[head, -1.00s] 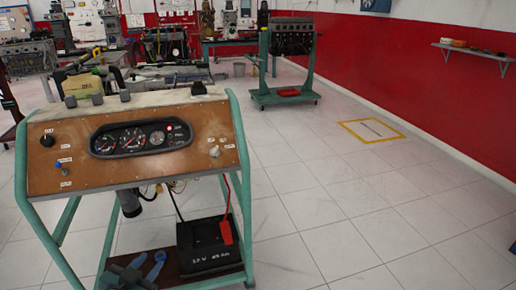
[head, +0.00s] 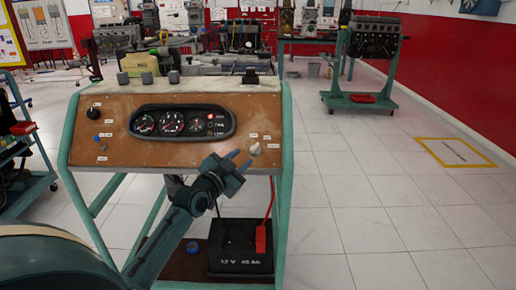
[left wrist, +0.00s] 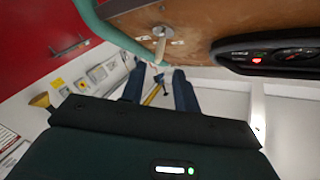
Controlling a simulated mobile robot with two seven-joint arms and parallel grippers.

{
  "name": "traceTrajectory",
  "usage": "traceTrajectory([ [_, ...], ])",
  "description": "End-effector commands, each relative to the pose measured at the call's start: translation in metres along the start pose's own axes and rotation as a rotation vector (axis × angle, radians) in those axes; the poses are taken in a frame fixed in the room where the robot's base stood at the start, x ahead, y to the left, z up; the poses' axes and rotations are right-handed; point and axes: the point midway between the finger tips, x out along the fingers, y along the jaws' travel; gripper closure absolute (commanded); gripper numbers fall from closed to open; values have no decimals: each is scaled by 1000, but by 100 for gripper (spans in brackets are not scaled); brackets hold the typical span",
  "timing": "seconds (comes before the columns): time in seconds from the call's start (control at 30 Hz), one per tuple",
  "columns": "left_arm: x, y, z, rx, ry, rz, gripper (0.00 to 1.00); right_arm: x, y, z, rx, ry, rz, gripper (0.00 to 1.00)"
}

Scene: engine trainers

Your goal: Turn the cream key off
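The cream key (head: 254,149) sits at the right end of the brown dash panel (head: 110,153) of the engine trainer, between small white labels. It also shows in the left wrist view (left wrist: 160,46), sticking out from the panel. My left gripper (head: 240,160) is just left of and slightly below the key, with its blue fingers apart and nothing between them. In the left wrist view the open fingers (left wrist: 157,88) point toward the panel side, and the key appears beyond them. A red lamp (head: 210,117) is lit in the gauge cluster (head: 180,122). My right gripper is out of view.
A black battery (head: 241,262) with a red terminal cover (head: 260,240) stands on the lower shelf below my gripper. A black knob (head: 94,113) and a blue toggle (head: 96,141) are at the panel's left.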

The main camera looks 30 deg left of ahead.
Motion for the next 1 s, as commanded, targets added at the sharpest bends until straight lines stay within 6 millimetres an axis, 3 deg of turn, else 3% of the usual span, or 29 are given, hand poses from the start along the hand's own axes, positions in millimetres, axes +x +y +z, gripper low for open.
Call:
traceTrajectory([
  [0.2,46,0,0,-2,1,-1,69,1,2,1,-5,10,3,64],
  [0.4,73,1,0,-1,0,0,69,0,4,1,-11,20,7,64],
  [0.83,83,1,0,-1,0,1,69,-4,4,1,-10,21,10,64],
  [1.0,83,1,0,-1,0,1,81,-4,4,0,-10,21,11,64],
])
